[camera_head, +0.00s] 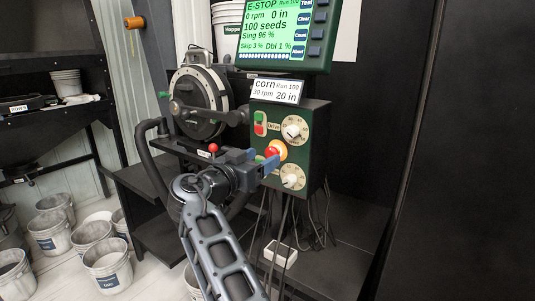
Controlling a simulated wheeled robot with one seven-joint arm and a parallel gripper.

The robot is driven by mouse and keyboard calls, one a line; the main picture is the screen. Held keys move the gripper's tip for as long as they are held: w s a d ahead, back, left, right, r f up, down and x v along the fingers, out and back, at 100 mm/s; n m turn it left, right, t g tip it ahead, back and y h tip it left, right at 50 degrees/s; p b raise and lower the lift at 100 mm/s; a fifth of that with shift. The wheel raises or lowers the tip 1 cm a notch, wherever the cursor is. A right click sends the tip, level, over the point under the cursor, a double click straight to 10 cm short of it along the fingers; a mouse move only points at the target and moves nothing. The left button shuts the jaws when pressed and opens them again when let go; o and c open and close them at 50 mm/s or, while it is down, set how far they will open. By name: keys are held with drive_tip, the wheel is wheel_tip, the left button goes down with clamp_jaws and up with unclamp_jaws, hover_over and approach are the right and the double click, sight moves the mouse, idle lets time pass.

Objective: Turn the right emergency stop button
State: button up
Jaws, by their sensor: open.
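The emergency stop button (275,150) is a red knob on a yellow-orange surround, in the middle of the dark green control box (259,185). It sits between two white dials. My gripper (266,160) is in front of the box, with its blue-tipped fingers apart and pointing at the button. The fingertips are at or very near the button and partly overlap its lower left side. I cannot tell whether they touch it. I see no second emergency stop button.
A green display (278,30) above the box reads E-STOP. The upper dial (294,129) and lower dial (292,177) are close to the button. A seed meter disc (199,103) stands at left. Cables hang below the box. Several buckets (107,265) stand on the floor at left.

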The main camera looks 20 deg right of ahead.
sight(270, 154)
drive_tip(key=shift+x, duration=1.85)
drive_tip(key=shift+c, duration=0.5)
drive_tip(key=shift+f, duration=0.1)
drive_tip(key=c, duration=0.9)
